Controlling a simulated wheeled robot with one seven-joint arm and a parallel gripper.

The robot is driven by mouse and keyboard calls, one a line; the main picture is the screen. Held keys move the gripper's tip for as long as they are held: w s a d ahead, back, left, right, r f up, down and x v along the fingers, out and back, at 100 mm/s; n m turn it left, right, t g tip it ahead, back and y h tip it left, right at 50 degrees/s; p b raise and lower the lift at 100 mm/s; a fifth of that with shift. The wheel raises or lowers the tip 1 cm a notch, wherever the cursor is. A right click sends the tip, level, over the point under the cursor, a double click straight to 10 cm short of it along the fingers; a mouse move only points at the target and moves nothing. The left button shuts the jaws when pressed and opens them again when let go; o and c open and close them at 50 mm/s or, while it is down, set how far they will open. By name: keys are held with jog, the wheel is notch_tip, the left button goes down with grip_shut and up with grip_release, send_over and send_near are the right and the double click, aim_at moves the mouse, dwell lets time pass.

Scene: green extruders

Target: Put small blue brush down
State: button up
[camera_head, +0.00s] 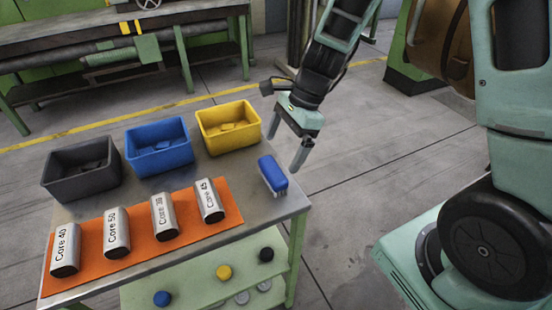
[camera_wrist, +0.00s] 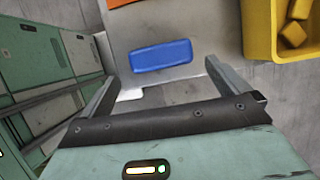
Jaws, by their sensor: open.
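The small blue brush (camera_head: 271,173) lies on the grey table top near its right edge, with pale bristles along its front side. In the wrist view the brush (camera_wrist: 161,56) shows as a blue block on the table, ahead of and between the two fingers. My gripper (camera_head: 287,152) is open and empty, just above and to the right of the brush. In the wrist view my gripper (camera_wrist: 160,78) has its fingers wide apart, with none touching the brush that I can see.
A dark bin (camera_head: 79,190), a blue bin (camera_head: 160,167) and a yellow bin (camera_head: 232,147) stand along the table's back. A lower green shelf (camera_head: 200,279) holds coloured caps. Bare table surrounds the brush.

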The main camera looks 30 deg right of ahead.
jog(key=s+a+r+n+h, duration=0.1)
jog(key=s+a+r+n, duration=0.2)
jog(key=s+n, duration=0.3)
jog(key=s+a+r+n+h, duration=0.1)
jog(key=s+a+r+n, duration=0.1)
jog(key=s+n, duration=0.5)
jog(key=s+a+r+n+h, duration=0.2)
jog(key=s+n, duration=0.5)
jog(key=n, duration=0.5)
jog(key=shift+a+r+n, duration=0.4)
jog(key=shift+a+r, duration=0.45)
jog(key=shift+a, duration=0.2)
